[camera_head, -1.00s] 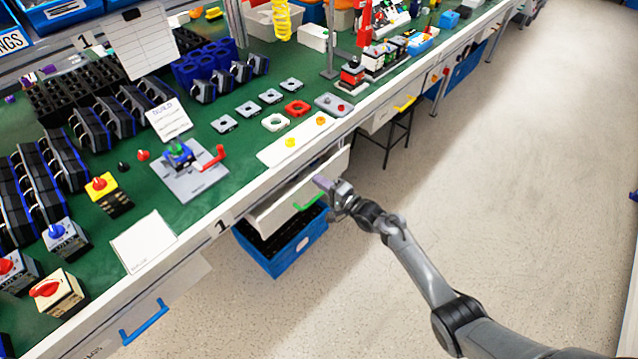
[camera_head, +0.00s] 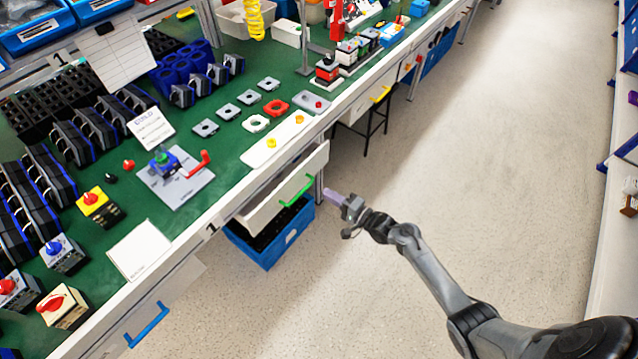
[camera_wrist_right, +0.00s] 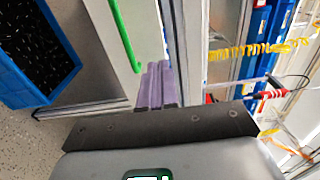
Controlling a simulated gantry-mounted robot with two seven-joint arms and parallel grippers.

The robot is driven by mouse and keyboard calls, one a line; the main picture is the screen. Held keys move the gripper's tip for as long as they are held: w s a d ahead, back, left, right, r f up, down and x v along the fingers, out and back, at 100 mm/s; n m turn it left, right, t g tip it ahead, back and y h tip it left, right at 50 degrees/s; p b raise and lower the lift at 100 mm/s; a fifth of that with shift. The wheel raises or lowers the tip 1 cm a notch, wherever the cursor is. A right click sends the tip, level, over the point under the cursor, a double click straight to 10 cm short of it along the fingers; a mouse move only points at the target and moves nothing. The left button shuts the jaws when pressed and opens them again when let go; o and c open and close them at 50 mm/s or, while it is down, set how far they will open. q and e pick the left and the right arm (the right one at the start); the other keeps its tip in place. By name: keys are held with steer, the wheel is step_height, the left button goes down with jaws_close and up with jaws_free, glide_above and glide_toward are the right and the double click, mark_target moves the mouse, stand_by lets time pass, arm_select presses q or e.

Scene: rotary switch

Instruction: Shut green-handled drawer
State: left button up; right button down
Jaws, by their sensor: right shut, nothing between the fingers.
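The green-handled drawer (camera_head: 262,213) stands pulled out from under the bench's front edge, its white front facing the aisle. Its green handle (camera_head: 297,190) is a bar across that front. In the right wrist view the green handle (camera_wrist_right: 123,38) runs along the white drawer front (camera_wrist_right: 146,22) at the upper left. My right gripper (camera_head: 331,197) is shut and empty, just right of the handle and in front of the drawer, apart from the handle. Its purple fingers (camera_wrist_right: 157,86) lie together in the right wrist view. My left gripper is not in view.
A blue bin (camera_head: 268,250) stands on the floor under the drawer. A blue-handled drawer (camera_head: 147,325) is at lower left and a yellow-handled drawer (camera_head: 379,97) farther along. A dark stool (camera_head: 372,130) stands under the bench. The aisle floor (camera_head: 480,150) is open.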

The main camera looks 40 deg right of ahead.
step_height(320, 180, up, 2)
steer(key=s, duration=0.1)
steer(key=b, duration=1.1)
glide_toward(261, 209)
steer(key=b+x, duration=0.5)
steer(key=shift+w+a+f, duration=0.1)
steer(key=shift+w, duration=0.2)
steer(key=shift+w+a, duration=0.1)
steer(key=shift+w, duration=0.45)
